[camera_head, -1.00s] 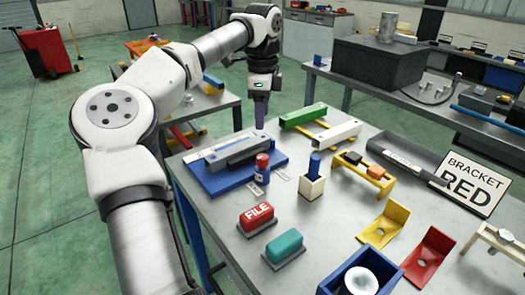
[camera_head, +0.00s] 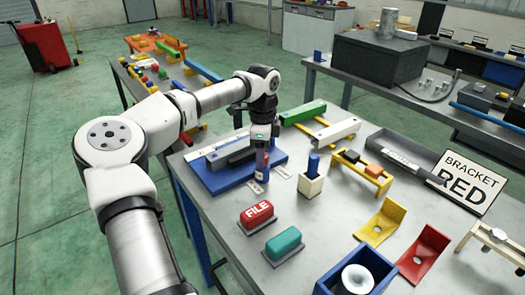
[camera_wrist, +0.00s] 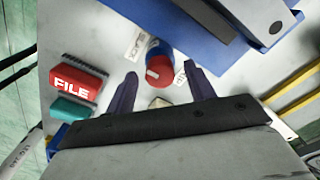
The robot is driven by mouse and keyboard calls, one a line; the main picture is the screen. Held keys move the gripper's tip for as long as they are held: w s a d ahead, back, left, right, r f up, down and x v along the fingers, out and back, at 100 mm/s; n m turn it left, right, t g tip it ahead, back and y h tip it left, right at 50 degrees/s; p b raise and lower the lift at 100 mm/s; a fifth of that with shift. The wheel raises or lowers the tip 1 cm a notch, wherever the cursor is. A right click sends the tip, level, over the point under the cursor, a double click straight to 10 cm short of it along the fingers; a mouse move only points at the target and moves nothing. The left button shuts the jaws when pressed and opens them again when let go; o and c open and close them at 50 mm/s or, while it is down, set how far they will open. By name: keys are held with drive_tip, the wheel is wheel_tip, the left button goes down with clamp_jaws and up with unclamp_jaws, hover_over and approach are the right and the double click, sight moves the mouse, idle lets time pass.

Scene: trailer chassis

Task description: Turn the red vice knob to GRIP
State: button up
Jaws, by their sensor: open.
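The red vice knob (camera_wrist: 158,68) has a pale mark on its top and a blue collar. It stands upright at the front right of the blue vice base (camera_head: 212,182), whose grey jaws lie along its top. Small printed labels (camera_wrist: 137,45) lie either side of the knob, too small to read. My gripper (camera_wrist: 163,74) is open and points down over the knob. In the wrist view the knob shows between and just beyond the two dark fingertips, with no clear contact. In the head view my gripper (camera_head: 262,160) partly hides the knob.
A red FILE block (camera_head: 257,215) and a teal block (camera_head: 283,244) sit in front of the vice. A wooden holder with a blue peg (camera_head: 312,178) stands close on the right. Green and white bars (camera_head: 335,132) lie behind. The table's left edge is near.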

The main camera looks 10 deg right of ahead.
drive_tip(key=c, duration=1)
